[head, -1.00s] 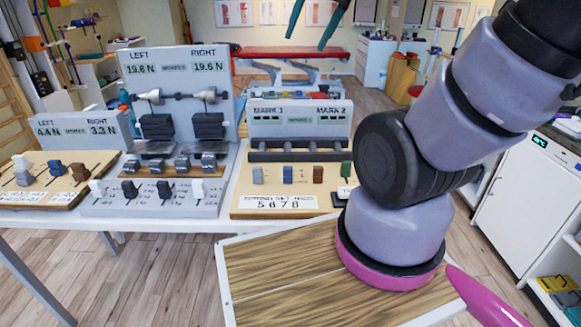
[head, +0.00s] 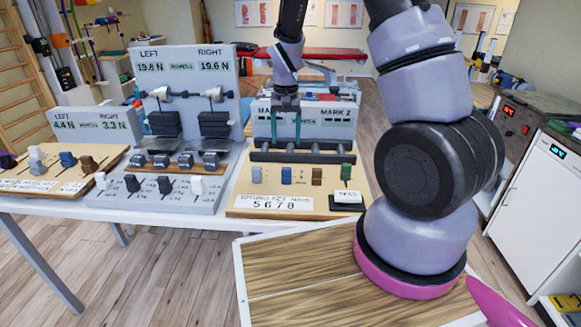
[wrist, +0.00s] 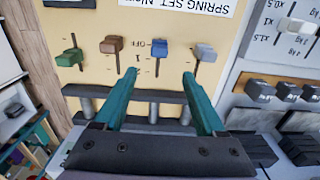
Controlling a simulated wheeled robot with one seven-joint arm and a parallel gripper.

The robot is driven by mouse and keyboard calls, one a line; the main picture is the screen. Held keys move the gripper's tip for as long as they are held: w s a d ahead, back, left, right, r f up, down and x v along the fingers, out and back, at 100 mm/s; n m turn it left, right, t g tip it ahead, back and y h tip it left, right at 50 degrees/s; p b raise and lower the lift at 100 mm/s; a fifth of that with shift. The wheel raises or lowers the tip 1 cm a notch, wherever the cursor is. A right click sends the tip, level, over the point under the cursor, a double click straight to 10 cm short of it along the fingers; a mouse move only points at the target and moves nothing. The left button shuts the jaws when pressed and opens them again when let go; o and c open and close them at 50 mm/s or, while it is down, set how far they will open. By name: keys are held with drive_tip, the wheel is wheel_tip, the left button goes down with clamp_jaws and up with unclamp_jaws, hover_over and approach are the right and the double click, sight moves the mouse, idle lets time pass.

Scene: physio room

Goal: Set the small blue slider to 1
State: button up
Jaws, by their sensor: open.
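The small blue slider (head: 286,175) stands on the tan spring-set board (head: 240,203), between a grey slider (head: 257,175) and a brown slider (head: 316,176). It also shows in the wrist view (wrist: 157,49), upside down. Its knob is beside the "OFF" mark there, with a "1" mark farther along toward the grey bars. My gripper (head: 284,128) is in front of the MARK display in the head view. In the wrist view my gripper (wrist: 160,76) has its teal fingers wide apart and empty, on either side of the blue slider's line, without visible contact.
A green slider (head: 346,173) and a black TEST block (head: 347,198) are at the board's right. Grey bars (head: 300,157) cross behind the sliders. Left are the grey weight panel (head: 187,75) and another board with a larger blue knob (head: 68,159).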

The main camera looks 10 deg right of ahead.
sight(286, 168)
wheel_tip(286, 168, down, 11)
drive_tip(key=shift+f, duration=0.15)
idle(0.4)
clamp_jaws()
idle(1.3)
